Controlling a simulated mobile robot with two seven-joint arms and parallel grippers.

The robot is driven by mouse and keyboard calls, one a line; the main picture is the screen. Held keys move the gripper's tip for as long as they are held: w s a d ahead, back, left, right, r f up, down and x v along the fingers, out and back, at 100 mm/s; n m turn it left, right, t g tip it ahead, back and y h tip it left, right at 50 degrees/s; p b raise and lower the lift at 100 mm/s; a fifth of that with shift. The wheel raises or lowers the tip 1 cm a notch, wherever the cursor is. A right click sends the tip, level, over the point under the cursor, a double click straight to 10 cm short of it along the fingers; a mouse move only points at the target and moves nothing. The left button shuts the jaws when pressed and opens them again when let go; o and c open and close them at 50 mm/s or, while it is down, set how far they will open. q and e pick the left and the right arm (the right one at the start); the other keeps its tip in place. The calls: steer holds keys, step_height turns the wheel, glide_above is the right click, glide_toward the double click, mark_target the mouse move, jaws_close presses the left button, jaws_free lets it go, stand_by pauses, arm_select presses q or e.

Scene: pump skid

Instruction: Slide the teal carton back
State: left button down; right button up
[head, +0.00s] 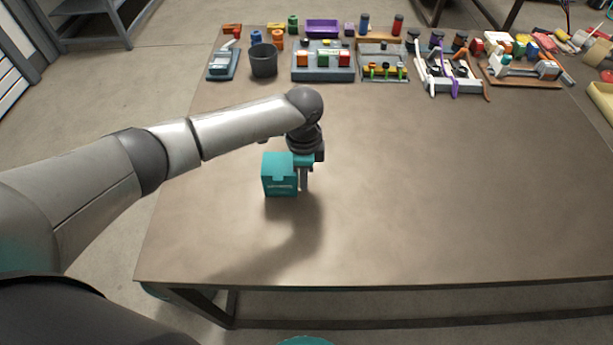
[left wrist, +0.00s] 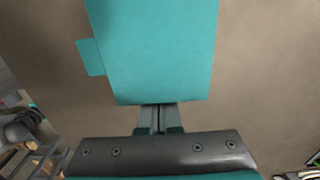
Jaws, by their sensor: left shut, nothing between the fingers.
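The teal carton (head: 279,174) stands upright on the brown table (head: 420,200), left of the middle and toward the front. My left gripper (head: 304,185) points down at the carton's right side, with its fingers shut and empty. In the left wrist view the carton (left wrist: 155,50) fills the upper middle, with a small tab on its left. The shut fingers of my left gripper (left wrist: 159,118) are right at its near edge; I cannot tell whether they touch it. My right gripper is not in view.
Along the table's back edge stand a dark cup (head: 263,60), a grey block with coloured pieces (head: 323,73), a purple bin (head: 322,28) and several other fixtures. The table is clear between the carton and that row, and to the right.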

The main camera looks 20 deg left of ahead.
mark_target(246, 187)
arm_select(q)
steer(key=a+p, duration=0.1)
steer(key=s+a+p, duration=0.1)
steer(key=a, duration=0.1)
steer(key=a+p, duration=0.2)
steer(key=shift+s+a+r, duration=0.2)
steer(key=shift+s+r, duration=0.05)
steer(key=shift+s, duration=0.05)
steer(key=a+p, duration=0.1)
steer(key=a, duration=0.1)
steer(key=s+a+p, duration=0.1)
steer(key=a, duration=0.1)
steer(key=s+a+p, duration=0.1)
steer(key=a, duration=0.1)
steer(key=shift+a+f, duration=0.15)
steer(key=shift+a, duration=0.25)
steer(key=shift+s+a+f, duration=0.1)
steer(key=shift+a, duration=0.4)
